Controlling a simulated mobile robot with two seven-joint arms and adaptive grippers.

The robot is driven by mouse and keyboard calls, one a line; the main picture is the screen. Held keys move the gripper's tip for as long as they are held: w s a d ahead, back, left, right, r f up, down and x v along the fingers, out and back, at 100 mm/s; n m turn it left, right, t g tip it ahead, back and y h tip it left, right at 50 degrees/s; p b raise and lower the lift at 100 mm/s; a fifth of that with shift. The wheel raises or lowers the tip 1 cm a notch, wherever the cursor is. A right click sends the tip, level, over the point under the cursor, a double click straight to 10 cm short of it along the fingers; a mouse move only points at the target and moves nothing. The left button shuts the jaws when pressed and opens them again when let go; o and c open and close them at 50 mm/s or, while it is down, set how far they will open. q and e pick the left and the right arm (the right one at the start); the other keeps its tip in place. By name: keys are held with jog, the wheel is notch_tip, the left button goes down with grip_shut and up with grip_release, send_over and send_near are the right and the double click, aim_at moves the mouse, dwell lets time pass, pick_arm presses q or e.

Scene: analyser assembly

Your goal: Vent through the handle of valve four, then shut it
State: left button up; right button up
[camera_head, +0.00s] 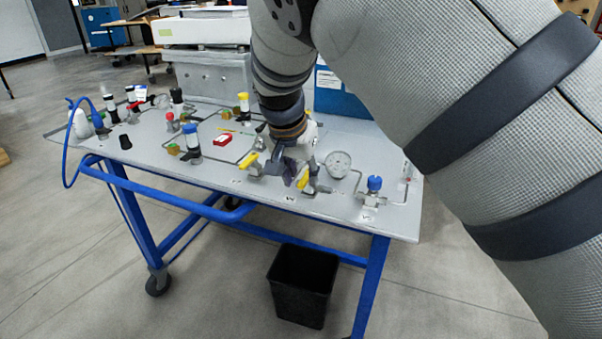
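A grey panel on a blue-framed cart (270,203) carries several valves and tubing. Two yellow valve handles stand near its front edge: a left one (249,160) and a right one (304,178). Small labels lie in front of the valves, too small to read surely, so I cannot confirm which is valve four. My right gripper (289,178) points down at the panel between these handles, its fingers close to the right handle. The fingers and wrist hide part of both valves; contact and finger opening are unclear. My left gripper is out of view.
A round gauge (338,164) and a blue-knobbed valve (374,188) stand to the right of the gripper. A black bin (302,285) stands on the floor below the cart's front edge.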

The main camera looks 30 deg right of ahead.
jog(key=v, duration=1.2)
